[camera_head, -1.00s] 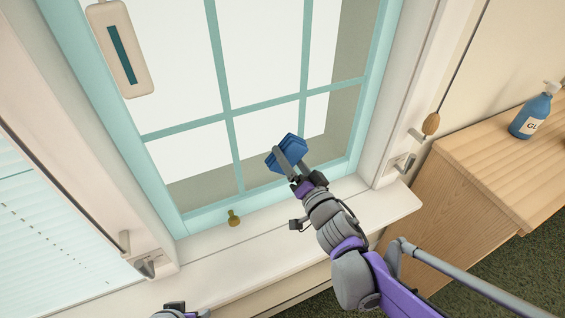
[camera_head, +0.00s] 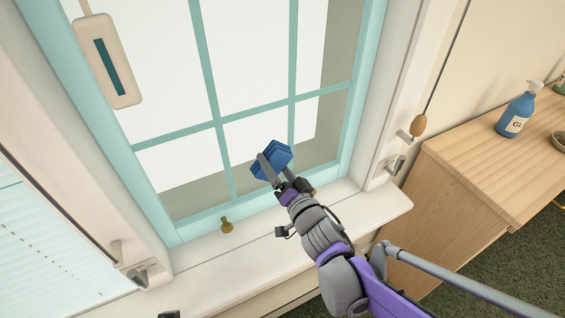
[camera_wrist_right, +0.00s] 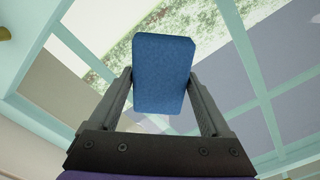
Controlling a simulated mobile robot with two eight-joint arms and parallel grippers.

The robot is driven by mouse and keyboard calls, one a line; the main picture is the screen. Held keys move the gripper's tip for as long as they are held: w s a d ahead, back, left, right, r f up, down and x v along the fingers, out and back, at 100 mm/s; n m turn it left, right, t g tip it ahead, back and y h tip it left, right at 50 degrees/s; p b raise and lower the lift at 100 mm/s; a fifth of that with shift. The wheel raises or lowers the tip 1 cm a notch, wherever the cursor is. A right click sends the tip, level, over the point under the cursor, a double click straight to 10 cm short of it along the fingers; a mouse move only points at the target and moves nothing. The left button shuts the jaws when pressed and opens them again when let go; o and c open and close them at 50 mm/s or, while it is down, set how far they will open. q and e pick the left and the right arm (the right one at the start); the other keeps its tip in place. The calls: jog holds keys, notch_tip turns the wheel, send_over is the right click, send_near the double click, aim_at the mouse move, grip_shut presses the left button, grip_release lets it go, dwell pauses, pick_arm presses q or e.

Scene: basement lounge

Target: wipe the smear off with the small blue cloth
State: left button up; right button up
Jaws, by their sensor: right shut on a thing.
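The small blue cloth (camera_head: 271,160) is a folded, block-like pad held in front of the lower panes of the teal-framed window (camera_head: 213,127). My right gripper (camera_head: 268,168) is shut on it, with a finger on each side. In the right wrist view the cloth (camera_wrist_right: 163,75) sits between the two fingers of the gripper (camera_wrist_right: 162,100) and hides part of the glass behind it. I cannot tell whether the cloth touches the glass. No smear can be made out clearly. My left gripper does not show recognisably.
A white sill (camera_head: 345,213) runs below the window, with a brass knob (camera_head: 226,225) on the lower frame. A beige hanging box (camera_head: 108,62) is at upper left. A wooden cabinet (camera_head: 480,165) at right bears a blue pump bottle (camera_head: 517,112). A cord with a wooden pull (camera_head: 418,126) hangs beside the window.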

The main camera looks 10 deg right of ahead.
aim_at(260, 172)
jog(key=shift+s+a+r+p, duration=0.1)
jog(key=shift+s+a+p, duration=0.2)
jog(key=shift+a, duration=0.4)
jog(key=shift+s+a+r+p, duration=0.1)
jog(key=shift+a+p, duration=0.3)
jog(key=shift+a, duration=0.3)
jog(key=shift+s+a+f+p, duration=0.15)
jog(key=shift+a+p, duration=0.2)
jog(key=shift+a, duration=0.25)
jog(key=shift+s+a+p, duration=0.3)
jog(key=shift+a+p, duration=0.4)
jog(key=shift+a, duration=0.05)
jog(key=shift+s+a+p, duration=0.3)
jog(key=shift+a+p, duration=0.5)
jog(key=shift+a, duration=0.15)
jog(key=shift+f, duration=0.1)
jog(key=shift+s, duration=0.1)
jog(key=shift+v, duration=2.95)
jog(key=shift+d, duration=0.1)
jog(key=shift+v, duration=1.5)
